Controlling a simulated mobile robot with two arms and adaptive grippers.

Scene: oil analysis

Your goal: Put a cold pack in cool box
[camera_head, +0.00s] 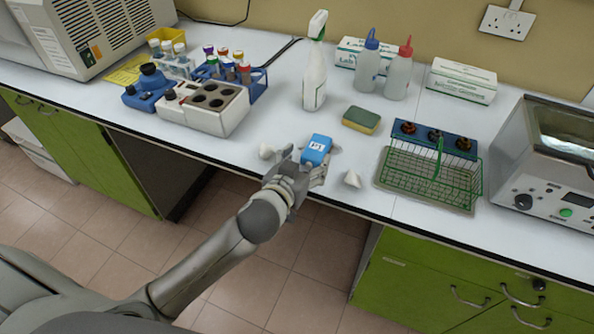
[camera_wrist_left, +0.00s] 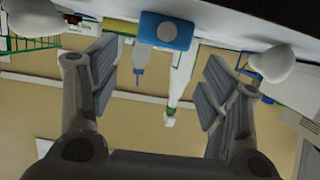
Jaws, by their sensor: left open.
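A blue block with a white label, which looks like the cold pack (camera_head: 316,148), lies on the white bench near its front edge. My left gripper (camera_head: 304,168) is open at the bench edge, just in front of the pack. In the left wrist view the pack (camera_wrist_left: 166,29) shows beyond and between the spread fingers (camera_wrist_left: 160,95). Nothing is held between the fingers there. I cannot tell in the head view whether a finger touches the pack. I cannot make out a cool box in either view. My right gripper is not in view.
Small white lumps stand left (camera_head: 265,152) and right (camera_head: 352,180) of the pack. A green wire basket (camera_head: 432,180) is farther right, a sponge (camera_head: 361,120) and spray bottle (camera_head: 315,75) behind. A white block with round wells (camera_head: 203,108) is left.

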